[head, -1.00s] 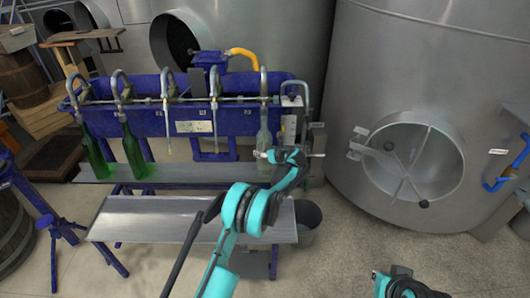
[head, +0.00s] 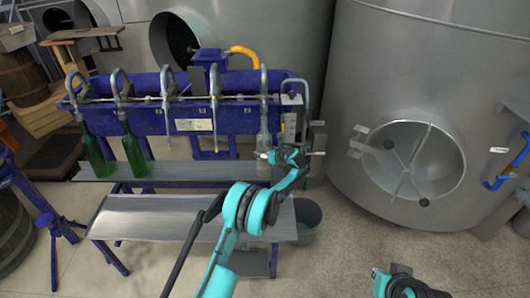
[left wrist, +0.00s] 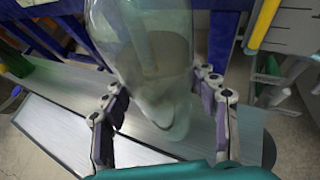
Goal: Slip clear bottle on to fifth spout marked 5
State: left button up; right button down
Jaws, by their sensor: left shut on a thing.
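The clear bottle (head: 263,141) stands upright below the fifth spout (head: 264,84), the rightmost on the blue filler. Its neck lines up with the spout's tube; I cannot tell for sure whether the tube is inside. My left gripper (head: 275,157) is shut on the clear bottle, low on its body. In the left wrist view the bottle (left wrist: 150,60) stands between the two fingers (left wrist: 160,112). Whether its base touches the shelf is unclear. My right gripper (head: 395,283) is at the bottom right, partly cut off, far from the filler.
Two green bottles (head: 134,150) hang at the first two spouts. The third and fourth spouts (head: 215,110) are empty. A metal shelf (head: 200,173) runs below the spouts. A grey control box (head: 291,125) stands close right of the clear bottle. A bucket (head: 308,218) sits on the floor.

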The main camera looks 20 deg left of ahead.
pick_arm(q)
jog(key=shift+f, duration=0.25)
jog(key=o, duration=1.6)
jog(key=shift+o, duration=0.2)
jog(key=shift+s+f, duration=0.1)
